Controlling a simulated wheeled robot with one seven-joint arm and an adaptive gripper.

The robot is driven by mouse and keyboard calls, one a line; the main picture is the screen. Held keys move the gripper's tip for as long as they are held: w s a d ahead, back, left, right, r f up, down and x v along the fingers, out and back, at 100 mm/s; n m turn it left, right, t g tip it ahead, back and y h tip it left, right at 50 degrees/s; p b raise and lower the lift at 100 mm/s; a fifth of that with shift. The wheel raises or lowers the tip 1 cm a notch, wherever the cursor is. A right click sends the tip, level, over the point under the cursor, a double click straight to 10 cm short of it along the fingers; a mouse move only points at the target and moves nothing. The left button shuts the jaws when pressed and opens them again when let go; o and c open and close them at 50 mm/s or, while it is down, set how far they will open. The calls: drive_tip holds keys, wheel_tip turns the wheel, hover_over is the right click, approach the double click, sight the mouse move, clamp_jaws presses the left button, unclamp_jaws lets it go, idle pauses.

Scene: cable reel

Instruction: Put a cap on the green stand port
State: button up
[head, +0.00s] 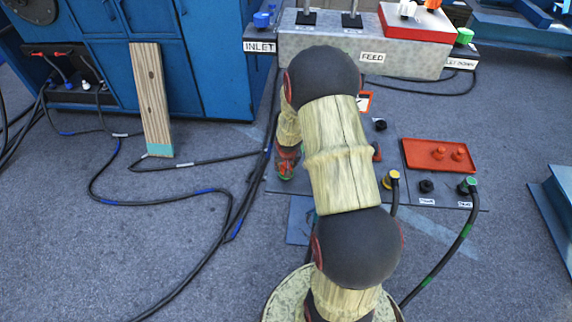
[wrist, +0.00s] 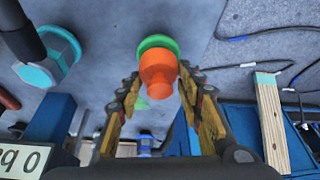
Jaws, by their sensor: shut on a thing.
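An orange piece with a green rim (wrist: 158,66), which looks like a cap, sits between the fingertips of my gripper (wrist: 158,82) in the wrist view. The fingers are shut on its narrower orange end, and the green rim points away from me. In the head view my gripper (head: 287,163) hangs over the floor panel, small and partly hidden by my arm. A green port (head: 464,36) sticks out at the right end of the grey stand (head: 310,52), above a partly readable label. My gripper is well to the left of this port and nearer to me.
A blue port (head: 262,19) is at the stand's left end, by the INLET label. A red block (head: 415,22) with small parts lies on the stand. A red tray (head: 450,165) with knobs lies on the floor panel. A wooden plank (head: 152,95) leans against the blue cabinet (head: 205,60). Cables cross the floor.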

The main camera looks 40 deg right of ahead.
drive_tip(key=shift+f+b, duration=0.3)
drive_tip(key=shift+b, duration=0.1)
idle(0.4)
drive_tip(key=o, duration=1.4)
drive_tip(key=shift+c, duration=0.2)
drive_tip(key=v, duration=1.2)
